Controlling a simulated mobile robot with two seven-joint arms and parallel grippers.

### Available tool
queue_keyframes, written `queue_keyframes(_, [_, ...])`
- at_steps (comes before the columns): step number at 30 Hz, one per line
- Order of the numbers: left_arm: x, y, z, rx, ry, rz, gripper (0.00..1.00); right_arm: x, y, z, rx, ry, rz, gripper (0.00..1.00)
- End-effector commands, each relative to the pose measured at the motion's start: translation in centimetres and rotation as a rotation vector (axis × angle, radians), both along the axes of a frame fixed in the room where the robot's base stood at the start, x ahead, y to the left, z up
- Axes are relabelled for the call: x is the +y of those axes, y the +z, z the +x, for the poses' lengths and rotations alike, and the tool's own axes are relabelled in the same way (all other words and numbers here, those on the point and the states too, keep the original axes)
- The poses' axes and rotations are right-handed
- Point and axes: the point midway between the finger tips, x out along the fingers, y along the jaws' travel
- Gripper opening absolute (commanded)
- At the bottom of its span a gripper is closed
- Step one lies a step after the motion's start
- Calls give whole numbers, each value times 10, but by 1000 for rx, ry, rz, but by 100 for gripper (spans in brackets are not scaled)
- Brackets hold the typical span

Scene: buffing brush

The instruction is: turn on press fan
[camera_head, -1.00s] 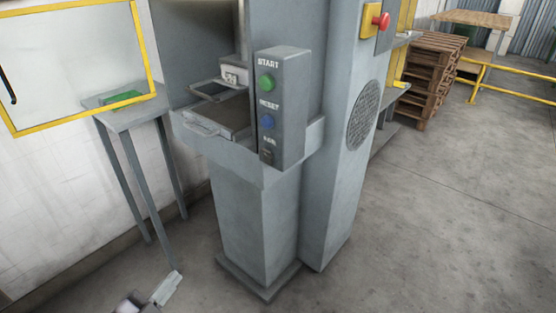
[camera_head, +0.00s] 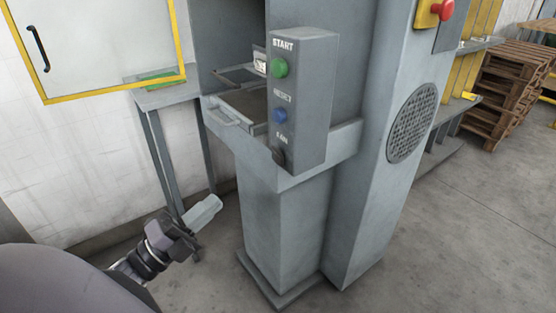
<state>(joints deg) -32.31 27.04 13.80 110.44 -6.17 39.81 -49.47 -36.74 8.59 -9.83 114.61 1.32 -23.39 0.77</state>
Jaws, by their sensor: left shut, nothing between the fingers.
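The grey press (camera_head: 345,200) stands in the middle of the head view. The switch's position is too small to tell. A round vent grille (camera_head: 412,122) is on the press's right side. My left gripper (camera_head: 208,208) is shut and empty, low and to the left of the control box, apart from the press. My right gripper is not in view.
A yellow-framed door panel (camera_head: 100,45) with a black handle is at upper left. A small grey table (camera_head: 168,95) with a green item (camera_head: 160,77) stands beside the press. A red emergency button (camera_head: 441,10) is at upper right. Wooden pallets (camera_head: 510,85) stand behind. Floor at right is clear.

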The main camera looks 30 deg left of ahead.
Motion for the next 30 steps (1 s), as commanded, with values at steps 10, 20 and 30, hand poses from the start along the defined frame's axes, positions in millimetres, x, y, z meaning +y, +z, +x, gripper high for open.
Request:
queue_keyframes(10, [0,1,0,-7,-1,6,0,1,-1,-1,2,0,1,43])
queue_keyframes(20, [-10,15,24,-11,-3,5,0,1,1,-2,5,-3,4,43])
queue_keyframes(30, [-29,37,71,-9,-1,5,0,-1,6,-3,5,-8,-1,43])
